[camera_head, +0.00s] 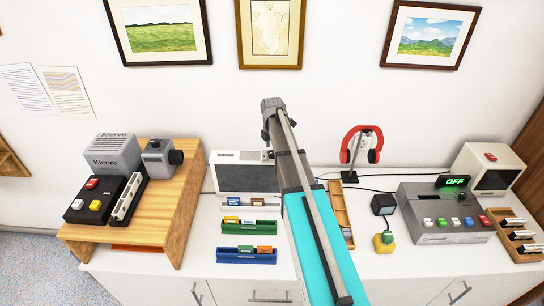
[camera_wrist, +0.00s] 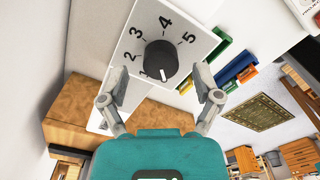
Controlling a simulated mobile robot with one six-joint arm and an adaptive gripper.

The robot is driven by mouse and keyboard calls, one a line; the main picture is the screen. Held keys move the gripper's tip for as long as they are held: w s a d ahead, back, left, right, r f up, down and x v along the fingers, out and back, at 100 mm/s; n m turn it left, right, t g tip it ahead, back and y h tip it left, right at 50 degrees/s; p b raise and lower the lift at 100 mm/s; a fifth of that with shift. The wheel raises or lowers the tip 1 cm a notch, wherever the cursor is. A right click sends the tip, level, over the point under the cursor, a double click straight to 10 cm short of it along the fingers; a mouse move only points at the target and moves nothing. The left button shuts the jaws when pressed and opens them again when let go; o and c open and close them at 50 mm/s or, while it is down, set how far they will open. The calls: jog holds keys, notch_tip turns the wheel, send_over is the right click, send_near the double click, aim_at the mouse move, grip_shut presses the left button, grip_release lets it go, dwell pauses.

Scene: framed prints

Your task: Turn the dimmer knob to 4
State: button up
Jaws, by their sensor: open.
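The dimmer knob (camera_wrist: 160,60) is a round dark knob on a pale plate (camera_wrist: 194,18) marked 1 to 5, seen in the wrist view. Its white pointer mark is at the knob's lower edge in the picture, closest to the 1; the 4 is at the opposite, upper side. My gripper (camera_wrist: 160,98) is open, with its fingers apart on either side below the knob and nothing between the tips. I cannot tell any contact with the knob. In the head view my gripper (camera_head: 272,106) is raised before the wall, and I cannot make out the knob there.
A wooden stand (camera_head: 185,205) with a control box (camera_head: 104,197) is at left. Green (camera_head: 249,227) and blue (camera_head: 246,255) trays lie beside my arm. Red headphones (camera_head: 362,146) and a grey button console (camera_head: 442,215) are at right. Framed prints hang above.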

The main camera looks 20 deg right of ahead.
jog(key=shift+f+b, duration=0.5)
jog(key=shift+f, duration=0.2)
grip_shut()
